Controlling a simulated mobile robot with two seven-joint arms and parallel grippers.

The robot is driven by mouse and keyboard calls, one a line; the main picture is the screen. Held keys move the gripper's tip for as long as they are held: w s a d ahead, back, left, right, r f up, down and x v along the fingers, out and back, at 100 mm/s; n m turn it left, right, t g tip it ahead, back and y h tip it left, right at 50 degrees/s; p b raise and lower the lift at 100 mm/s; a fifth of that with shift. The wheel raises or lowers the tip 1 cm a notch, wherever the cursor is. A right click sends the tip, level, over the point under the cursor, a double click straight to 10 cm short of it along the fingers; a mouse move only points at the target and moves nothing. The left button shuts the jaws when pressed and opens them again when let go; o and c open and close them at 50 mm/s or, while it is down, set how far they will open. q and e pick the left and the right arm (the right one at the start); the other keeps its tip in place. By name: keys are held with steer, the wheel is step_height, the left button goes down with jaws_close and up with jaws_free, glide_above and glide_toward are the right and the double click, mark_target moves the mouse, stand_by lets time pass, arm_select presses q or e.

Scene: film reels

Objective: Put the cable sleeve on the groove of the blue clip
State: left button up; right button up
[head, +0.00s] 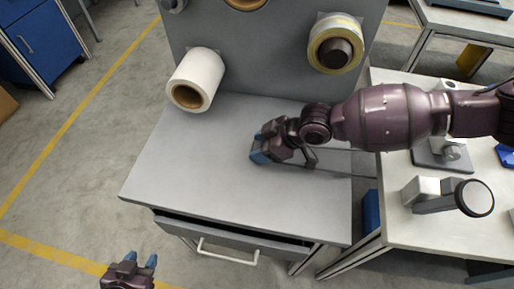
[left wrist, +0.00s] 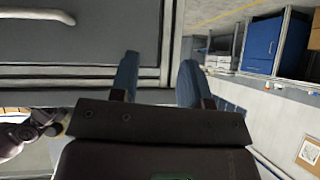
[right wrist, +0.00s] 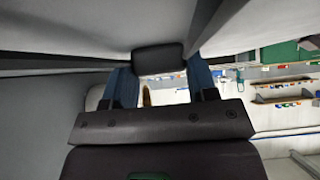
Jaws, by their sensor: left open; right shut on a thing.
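My right gripper (head: 263,151) reaches in from the right, low over the grey worktop. In the right wrist view its blue fingers are shut on a dark rounded piece (right wrist: 158,57). This may be the cable sleeve, but I cannot tell for sure. In the head view that piece is hidden by the gripper. A blue object (head: 505,155), cut off at the right edge on the white table, may be the blue clip; its groove cannot be made out. My left gripper (head: 131,264) is open and empty, low in front of the worktop; its fingers also show in the left wrist view (left wrist: 158,85).
The grey worktop (head: 190,160) is clear left of my right gripper. A white roll (head: 204,70) and a yellow-edged reel (head: 337,45) hang on the back panel. A drawer (head: 230,238) is below. The white table (head: 400,250) at right holds stands and a round-headed device (head: 473,198).

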steer(key=shift+r, duration=0.15)
steer(key=shift+r, duration=0.4)
step_height(320, 180, up, 19)
steer(key=p, duration=0.3)
steer(key=shift+d, duration=0.1)
